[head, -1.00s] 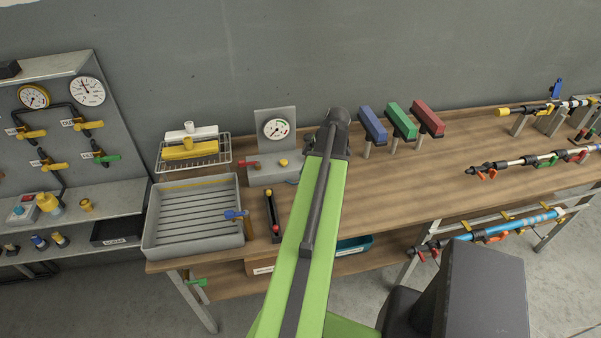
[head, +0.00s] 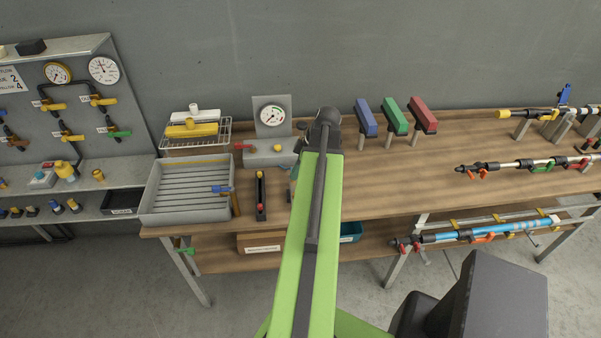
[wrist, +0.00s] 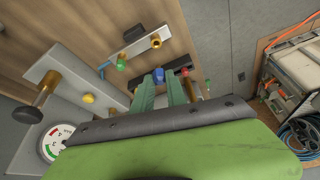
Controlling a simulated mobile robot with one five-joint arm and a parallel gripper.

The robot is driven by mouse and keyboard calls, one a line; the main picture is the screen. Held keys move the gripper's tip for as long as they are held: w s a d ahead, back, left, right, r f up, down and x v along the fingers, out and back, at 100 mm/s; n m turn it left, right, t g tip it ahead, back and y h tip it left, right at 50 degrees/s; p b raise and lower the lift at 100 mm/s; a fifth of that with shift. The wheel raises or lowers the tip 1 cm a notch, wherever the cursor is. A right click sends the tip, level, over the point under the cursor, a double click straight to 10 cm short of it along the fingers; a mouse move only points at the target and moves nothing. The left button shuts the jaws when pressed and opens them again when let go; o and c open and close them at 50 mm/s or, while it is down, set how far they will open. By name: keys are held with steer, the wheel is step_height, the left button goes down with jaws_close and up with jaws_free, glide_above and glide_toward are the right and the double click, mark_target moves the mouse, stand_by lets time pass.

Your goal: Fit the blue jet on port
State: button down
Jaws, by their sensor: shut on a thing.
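My gripper (wrist: 162,90) shows in the wrist view with two green fingers. They are closed around a small blue piece, which looks like the blue jet (wrist: 158,75). In the head view my own green arm hides most of the gripper and the jet. A grey bar with an open brass fitting (wrist: 155,41) lies beyond the fingertips; I cannot tell whether this is the port. The gauge stand (head: 271,153) stands beside my arm on the bench, with a yellow knob (wrist: 88,98) visible in the wrist view.
A grey ribbed tray (head: 190,212) and a narrow black holder (head: 261,205) are on the bench left of my arm. Blue (head: 366,118), green (head: 394,118) and red (head: 423,115) blocks stand on posts behind. The bench between these and the hose rods (head: 520,164) is clear.

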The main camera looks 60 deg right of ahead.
step_height(320, 180, down, 6)
steer(key=b, duration=0.5)
steer(key=shift+s+a+r+b, duration=0.1)
steer(key=shift+s+r+b, duration=0.05)
steer(key=shift+b, duration=0.25)
steer(key=shift+f+b, duration=1.4)
stand_by(0.9)
steer(key=c, duration=1.3)
jaws_free()
steer(key=shift+o, duration=0.2)
steer(key=shift+r, duration=0.1)
steer(key=shift+r+p, duration=0.3)
steer(key=shift+p, duration=0.1)
steer(key=p+v, duration=1.5)
steer(key=v, duration=0.2)
